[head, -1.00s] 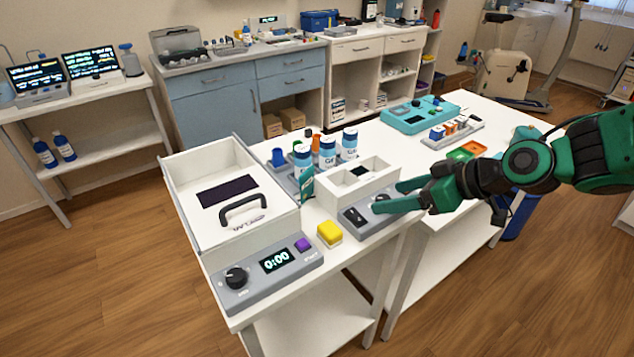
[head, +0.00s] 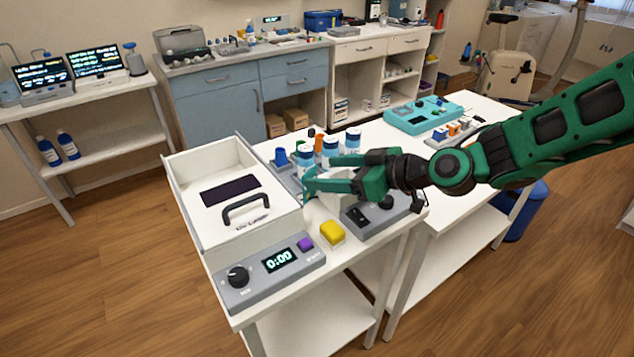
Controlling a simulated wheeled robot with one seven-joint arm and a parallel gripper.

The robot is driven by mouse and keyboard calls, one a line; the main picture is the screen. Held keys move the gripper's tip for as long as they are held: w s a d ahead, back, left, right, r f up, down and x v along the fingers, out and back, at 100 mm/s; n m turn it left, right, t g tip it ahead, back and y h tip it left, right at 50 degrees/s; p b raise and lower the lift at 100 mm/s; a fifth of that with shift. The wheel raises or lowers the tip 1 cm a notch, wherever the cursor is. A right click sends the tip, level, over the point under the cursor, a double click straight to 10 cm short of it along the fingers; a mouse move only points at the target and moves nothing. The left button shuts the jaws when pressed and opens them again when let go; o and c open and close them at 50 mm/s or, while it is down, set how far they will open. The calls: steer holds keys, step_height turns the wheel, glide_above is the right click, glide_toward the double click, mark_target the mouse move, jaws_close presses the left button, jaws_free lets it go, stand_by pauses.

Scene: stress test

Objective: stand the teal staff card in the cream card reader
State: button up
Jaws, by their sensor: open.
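The small teal staff card (head: 308,182) stands upright to the right of the large white box. My gripper (head: 318,173) is open, its fingers pointing left, with their tips at the card. I cannot tell whether they touch it or lie on both sides of it. A pale block (head: 334,203), which may be the cream card reader, sits under my gripper and is mostly hidden by it. The card's lower end is hard to make out.
White-and-blue bottles (head: 330,148) stand just behind my fingers. A grey knob unit (head: 372,220) and a yellow block (head: 332,233) are in front. The white lidded box (head: 228,190) is at left. A teal device (head: 424,115) stands farther back on the right-hand table.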

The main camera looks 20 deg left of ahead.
mark_target(311, 172)
steer(key=shift+x, duration=2)
steer(key=shift+c, duration=0.5)
steer(key=c, duration=1.1)
